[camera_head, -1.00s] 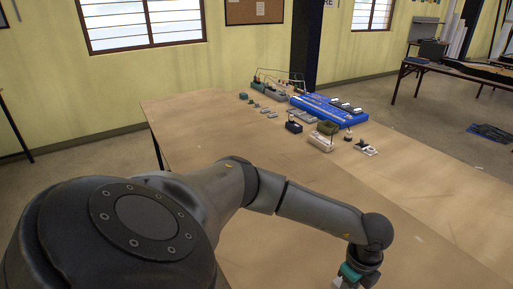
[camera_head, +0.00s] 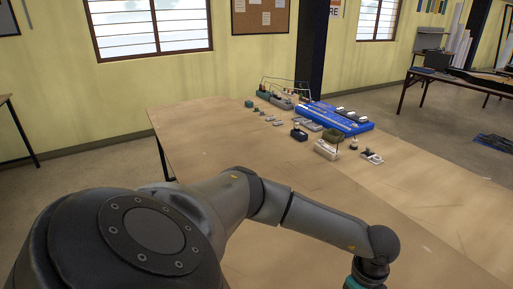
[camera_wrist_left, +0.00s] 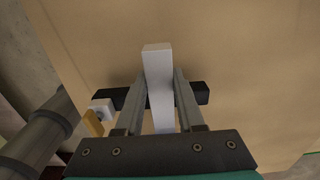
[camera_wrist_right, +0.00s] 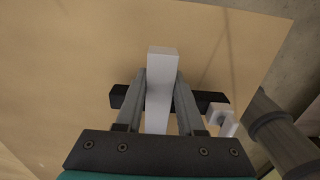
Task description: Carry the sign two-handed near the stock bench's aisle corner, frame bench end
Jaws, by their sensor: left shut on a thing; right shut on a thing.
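In the left wrist view my left gripper (camera_wrist_left: 160,92) is shut on a white bar (camera_wrist_left: 158,75), which I take to be part of the sign. In the right wrist view my right gripper (camera_wrist_right: 161,92) is shut on a similar white bar (camera_wrist_right: 163,70). Black pieces stick out on both sides of each bar. The rest of the sign cannot be made out. In the head view my left arm reaches across the stock bench (camera_head: 215,135), and its gripper is cut off below the picture. My right arm is not in the head view.
A blue tray (camera_head: 335,117), a beige box (camera_head: 326,150), a dark box (camera_head: 299,134) and several small parts stand toward the bench's far side. The bench top left of them is clear.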

